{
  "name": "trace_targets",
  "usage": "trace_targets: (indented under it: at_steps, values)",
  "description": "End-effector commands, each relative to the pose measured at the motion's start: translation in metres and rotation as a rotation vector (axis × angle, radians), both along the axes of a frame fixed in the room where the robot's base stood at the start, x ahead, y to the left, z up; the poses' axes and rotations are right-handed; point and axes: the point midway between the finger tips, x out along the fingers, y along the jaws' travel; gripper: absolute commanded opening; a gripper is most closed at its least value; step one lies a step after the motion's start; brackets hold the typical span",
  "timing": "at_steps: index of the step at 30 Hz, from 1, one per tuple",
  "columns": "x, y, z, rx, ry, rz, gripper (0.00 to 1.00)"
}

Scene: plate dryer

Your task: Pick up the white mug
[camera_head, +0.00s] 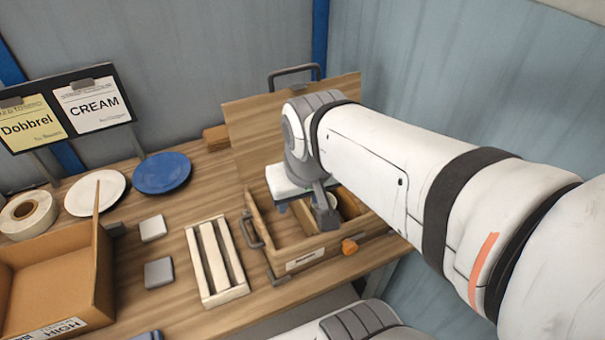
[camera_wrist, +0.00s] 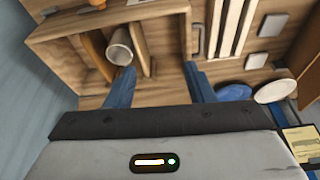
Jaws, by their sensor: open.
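The white mug (camera_wrist: 120,43) is in a compartment of the wooden box (camera_wrist: 163,8) in the wrist view. Its round opening faces the camera; I cannot tell whether it stands or leans. In the head view only a pale bit of it shows inside the box (camera_head: 292,266), mostly hidden behind my gripper. My gripper (camera_wrist: 160,84) is open, with blue fingers and nothing between them. Its left finger in the wrist view overlaps the near edge of the mug, while the right finger is well to the side. In the head view the gripper is over the box.
The box's lid (camera_head: 250,110) stands open behind it. An orange object (camera_head: 349,246) is at the box's front. A slatted wooden rack (camera_head: 217,262), grey squares (camera_head: 158,272), a blue plate (camera_head: 161,173), a white plate (camera_head: 95,193) and a cardboard box (camera_head: 45,275) are to the left.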

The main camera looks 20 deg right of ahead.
Motion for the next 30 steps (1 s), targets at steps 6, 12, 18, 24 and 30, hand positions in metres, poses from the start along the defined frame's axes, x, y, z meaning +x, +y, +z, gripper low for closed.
trace_targets:
  at_steps: [6,12,18,24,30]
  values:
    - [0.039,-0.020,-0.039,0.052,0.089,-0.288,0.67]
    - [0.083,-0.064,-0.095,0.108,0.189,-0.684,0.83]
    - [0.108,-0.101,-0.143,0.138,0.252,-0.978,0.84]
    - [0.115,-0.115,-0.165,0.147,0.275,-1.095,0.84]
    - [0.116,-0.116,-0.186,0.148,0.278,-1.102,0.84]
